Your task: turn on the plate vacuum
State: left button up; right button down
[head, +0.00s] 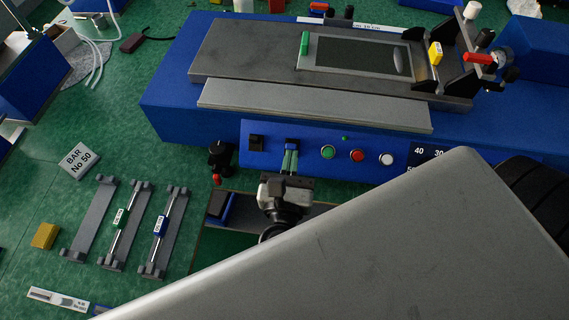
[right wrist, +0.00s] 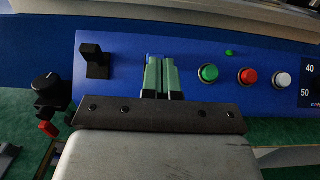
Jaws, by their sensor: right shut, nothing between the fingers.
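The blue control panel (head: 320,172) on the front of the press carries a black switch (head: 257,142) at its left, which also shows in the right wrist view (right wrist: 94,61). To its right is a blue-topped control (head: 292,144), mostly hidden behind my fingers. No label shows which one is the plate vacuum. My right gripper (head: 290,161) is shut and empty, its green fingertips in front of the blue-topped control; it also shows in the right wrist view (right wrist: 161,76). I cannot tell whether they touch it. My left gripper is not in view.
Green (right wrist: 208,73), red (right wrist: 248,76) and white (right wrist: 282,79) buttons sit right of my fingers, with a small green lamp (right wrist: 229,52) above. A black knob (head: 219,150) stands left of the panel. Grey racks with bars (head: 124,222) lie on the green bench, left. My arm hides the lower right.

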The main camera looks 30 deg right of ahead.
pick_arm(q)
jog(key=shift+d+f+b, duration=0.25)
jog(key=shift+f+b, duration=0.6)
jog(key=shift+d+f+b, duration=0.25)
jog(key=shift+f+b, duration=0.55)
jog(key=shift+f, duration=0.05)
pick_arm(e)
jog(key=v, duration=1)
jog(key=shift+s+a, duration=0.15)
jog(key=shift+s, duration=0.15)
jog(key=shift+f, duration=0.1)
